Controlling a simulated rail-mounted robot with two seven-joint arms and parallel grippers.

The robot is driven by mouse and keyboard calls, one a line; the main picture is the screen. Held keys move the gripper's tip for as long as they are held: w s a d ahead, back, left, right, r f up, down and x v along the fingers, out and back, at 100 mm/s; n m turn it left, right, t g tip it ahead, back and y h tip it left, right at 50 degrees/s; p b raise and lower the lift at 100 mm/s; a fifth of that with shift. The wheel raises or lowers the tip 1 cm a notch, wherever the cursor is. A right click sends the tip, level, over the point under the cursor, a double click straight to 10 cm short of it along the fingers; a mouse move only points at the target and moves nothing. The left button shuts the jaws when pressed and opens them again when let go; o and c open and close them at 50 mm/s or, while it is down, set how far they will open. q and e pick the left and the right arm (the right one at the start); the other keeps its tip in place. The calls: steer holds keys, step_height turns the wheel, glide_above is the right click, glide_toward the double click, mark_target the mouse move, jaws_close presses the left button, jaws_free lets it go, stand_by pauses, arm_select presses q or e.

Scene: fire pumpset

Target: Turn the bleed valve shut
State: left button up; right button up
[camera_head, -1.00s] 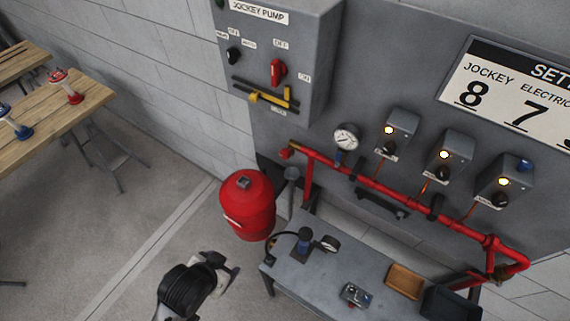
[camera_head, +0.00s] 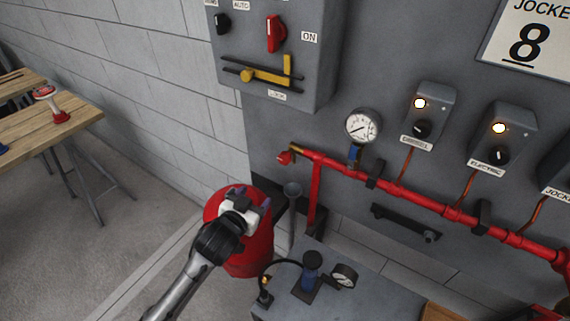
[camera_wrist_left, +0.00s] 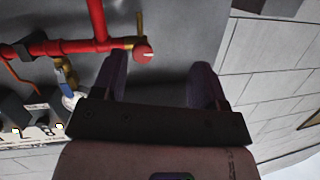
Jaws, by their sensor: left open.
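The bleed valve looks to be the small red knob (camera_head: 284,158) with a brass part at the left end of the red pipe (camera_head: 382,188). In the left wrist view the red knob (camera_wrist_left: 143,52) shows beyond the fingers, near the left finger's tip. My left gripper (camera_head: 255,197) is open and empty. In the head view it shows in front of the red tank, below and left of the knob, apart from it. I cannot tell the valve's setting. My right gripper is out of view.
A red tank (camera_head: 252,258) stands below the pipe end, with a small grey funnel (camera_head: 292,189) beside it. A pressure gauge (camera_head: 362,126) sits above the pipe. A grey bench (camera_head: 385,297) with a blue hand pump (camera_head: 311,270) is below. A grey switch box (camera_head: 320,75) hangs above.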

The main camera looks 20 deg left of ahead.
mark_target(283, 161)
arm_select(q)
steer(key=w+d+r+t, duration=0.1)
steer(key=w, duration=0.3)
steer(key=w+d+r+n+h, duration=0.1)
steer(key=w, duration=0.4)
steer(key=w+d+r+t+h+b, duration=0.1)
steer(key=w, duration=0.4)
steer(key=shift+w+d+r+n+t, duration=0.1)
steer(key=shift+d+r+n+t, duration=0.1)
steer(key=shift+d+n+t, duration=0.15)
steer(key=c, duration=0.9)
